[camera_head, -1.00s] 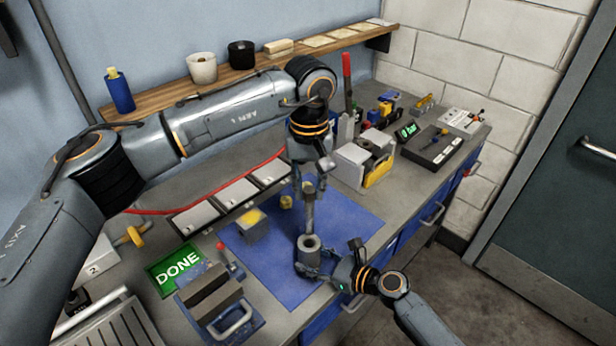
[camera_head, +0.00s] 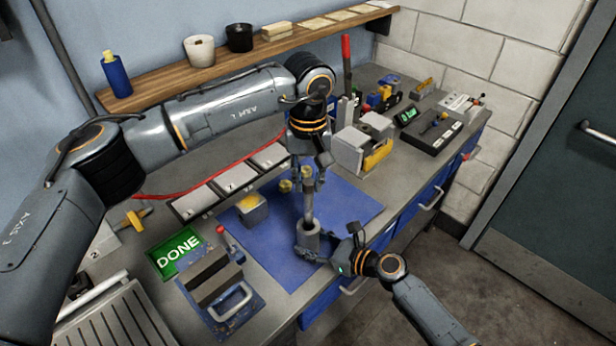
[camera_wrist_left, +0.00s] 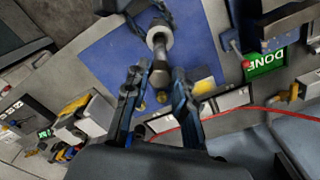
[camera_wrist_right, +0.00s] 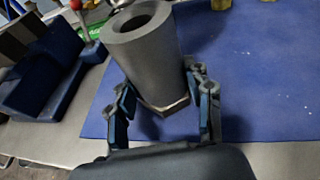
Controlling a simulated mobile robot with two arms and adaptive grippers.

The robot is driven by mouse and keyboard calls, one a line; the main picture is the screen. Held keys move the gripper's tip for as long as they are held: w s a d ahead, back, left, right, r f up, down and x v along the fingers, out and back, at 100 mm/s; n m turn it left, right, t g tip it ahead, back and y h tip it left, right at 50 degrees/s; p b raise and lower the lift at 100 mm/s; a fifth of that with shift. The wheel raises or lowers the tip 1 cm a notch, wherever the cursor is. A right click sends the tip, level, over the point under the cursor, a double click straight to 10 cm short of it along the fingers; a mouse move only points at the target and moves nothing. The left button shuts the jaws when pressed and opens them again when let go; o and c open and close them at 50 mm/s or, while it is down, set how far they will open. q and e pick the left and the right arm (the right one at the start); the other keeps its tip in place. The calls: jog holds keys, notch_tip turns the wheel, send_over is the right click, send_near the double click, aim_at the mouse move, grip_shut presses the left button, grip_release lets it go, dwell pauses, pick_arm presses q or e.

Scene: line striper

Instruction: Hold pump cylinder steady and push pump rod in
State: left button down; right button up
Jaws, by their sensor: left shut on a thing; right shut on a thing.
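The pump cylinder (camera_head: 308,241), a grey tube, stands upright near the front edge of the blue mat. My right gripper (camera_head: 322,256) is shut on its lower part; in the right wrist view the cylinder (camera_wrist_right: 150,60) sits between the fingers (camera_wrist_right: 160,100). My left gripper (camera_head: 308,184) is shut on the grey pump rod (camera_head: 308,207), held upright above the cylinder. In the head view the rod's lower end overlaps the cylinder's top. In the right wrist view the visible bore looks empty. The rod also shows in the left wrist view (camera_wrist_left: 159,72).
The blue mat (camera_head: 262,262) also bears a grey block with a yellow top (camera_head: 252,208) and small brass-coloured pieces (camera_head: 285,186). A blue-based vise (camera_head: 222,290) and green DONE sign (camera_head: 178,252) stand left. A grey-yellow box (camera_head: 362,152) stands right. The mat's right part is clear.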

aim_at(308, 204)
pick_arm(q)
jog(key=shift+f, duration=3.95)
dwell(2.0)
jog(key=c, duration=1)
grip_release()
jog(key=o, duration=0.3)
jog(key=shift+f, duration=0.1)
jog(key=shift+r, duration=3.55)
